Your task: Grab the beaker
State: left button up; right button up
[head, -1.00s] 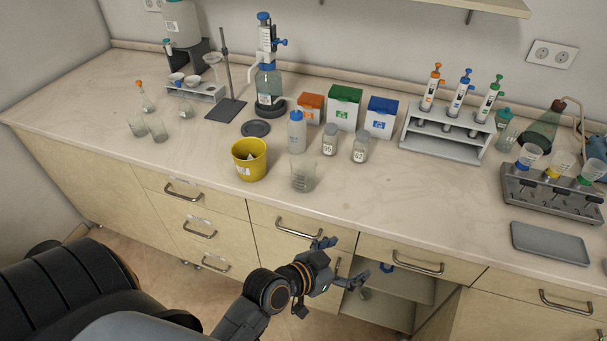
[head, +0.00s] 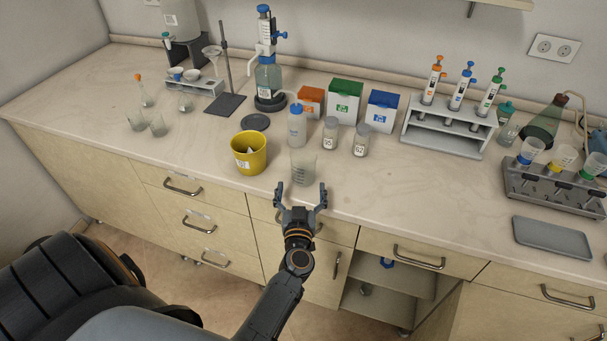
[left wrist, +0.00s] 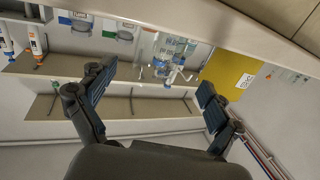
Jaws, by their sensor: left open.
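A clear glass beaker (head: 303,167) with graduation marks stands upright near the counter's front edge, right of the yellow bin. My left gripper (head: 301,192) is open and empty, in front of the beaker. Its two fingers point toward the beaker, one to each side, and do not appear to touch it. In the left wrist view the open fingers (left wrist: 157,82) show with clear glassware between and beyond them; the beaker's outline is hard to tell there. My right gripper is not in view.
The yellow bin (head: 249,153) stands close on the left. A wash bottle (head: 297,125) and two jars (head: 330,134) stand behind the beaker. Two small glass vessels (head: 157,125) stand far left. The counter (head: 410,195) to the right is clear.

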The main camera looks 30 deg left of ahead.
aim_at(304, 158)
pick_arm(q)
jog(key=x, duration=0.3)
jog(key=shift+w+a+f+b, duration=0.1)
jog(key=shift+w+a+b, duration=0.05)
jog(key=shift+b, duration=0.15)
jog(key=b+x, duration=0.2)
jog(key=x, duration=0.3)
jog(key=shift+w, duration=0.25)
jog(key=shift+s+r, duration=0.1)
jog(key=shift+r, duration=0.1)
jog(key=shift+c, duration=1)
jog(key=c, duration=1.1)
